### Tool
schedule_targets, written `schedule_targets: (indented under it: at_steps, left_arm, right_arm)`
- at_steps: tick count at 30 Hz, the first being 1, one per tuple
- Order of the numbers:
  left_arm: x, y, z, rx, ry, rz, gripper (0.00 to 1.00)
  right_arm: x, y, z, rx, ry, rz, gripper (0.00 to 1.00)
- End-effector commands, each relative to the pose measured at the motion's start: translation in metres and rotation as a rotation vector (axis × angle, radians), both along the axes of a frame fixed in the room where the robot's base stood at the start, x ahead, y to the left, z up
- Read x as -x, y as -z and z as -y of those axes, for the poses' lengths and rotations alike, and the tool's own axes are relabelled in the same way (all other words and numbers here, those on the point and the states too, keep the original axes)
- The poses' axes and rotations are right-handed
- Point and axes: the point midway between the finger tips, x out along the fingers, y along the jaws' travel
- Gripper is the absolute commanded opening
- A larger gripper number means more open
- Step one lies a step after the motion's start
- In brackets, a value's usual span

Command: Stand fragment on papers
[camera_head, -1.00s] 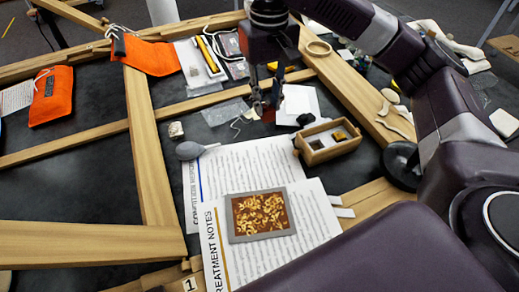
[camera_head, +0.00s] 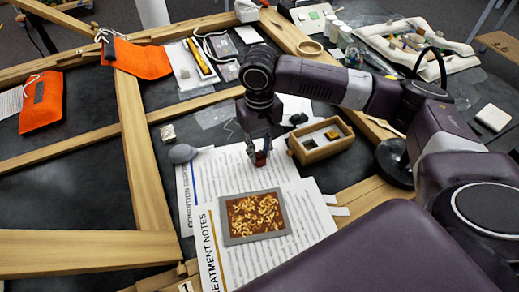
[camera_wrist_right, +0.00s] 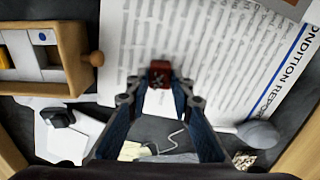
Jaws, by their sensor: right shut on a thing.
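A small dark red fragment (camera_wrist_right: 159,72) with light marks on its face is pinched between the tips of my right gripper (camera_wrist_right: 158,82). In the head view the red fragment (camera_head: 260,158) shows at the tips of my right gripper (camera_head: 257,150), over the far sheet of the papers. The far sheet, a condition report (camera_head: 222,172), lies partly under the near sheet, headed treatment notes (camera_head: 232,262). I cannot tell whether the fragment touches the paper. My left gripper is out of view.
A grey-bordered panel with gold ornament (camera_head: 256,217) lies on the near sheet. A wooden tray (camera_head: 322,150) stands right of my gripper. A grey bulb (camera_head: 182,153) lies at the papers' left edge. Wooden frame bars (camera_head: 145,165) cross the dark table.

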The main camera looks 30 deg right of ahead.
Motion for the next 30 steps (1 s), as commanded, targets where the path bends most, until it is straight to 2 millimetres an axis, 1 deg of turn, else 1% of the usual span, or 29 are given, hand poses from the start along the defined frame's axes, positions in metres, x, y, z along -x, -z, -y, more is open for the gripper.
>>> schedule_targets:
  at_steps: [10,11,15,25,28,30]
  left_arm:
    - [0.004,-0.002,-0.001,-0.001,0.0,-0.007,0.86]
    - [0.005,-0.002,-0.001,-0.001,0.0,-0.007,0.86]
    - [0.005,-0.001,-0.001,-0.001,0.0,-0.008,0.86]
    - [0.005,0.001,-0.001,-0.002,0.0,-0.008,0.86]
    - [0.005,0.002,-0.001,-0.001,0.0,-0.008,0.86]
    - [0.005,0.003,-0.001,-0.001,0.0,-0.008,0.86]
  right_arm:
    - [0.0,0.002,0.0,0.0,0.0,-0.001,0.03]
    - [0.0,0.002,0.0,0.0,0.0,0.0,0.23]
    - [0.0,0.002,0.0,0.0,0.0,0.0,0.38]
    - [-0.001,0.001,0.0,0.0,0.0,0.002,0.38]
    - [-0.001,-0.01,0.0,-0.001,0.0,0.002,0.38]
    - [-0.001,-0.022,-0.001,-0.002,0.0,0.005,0.38]
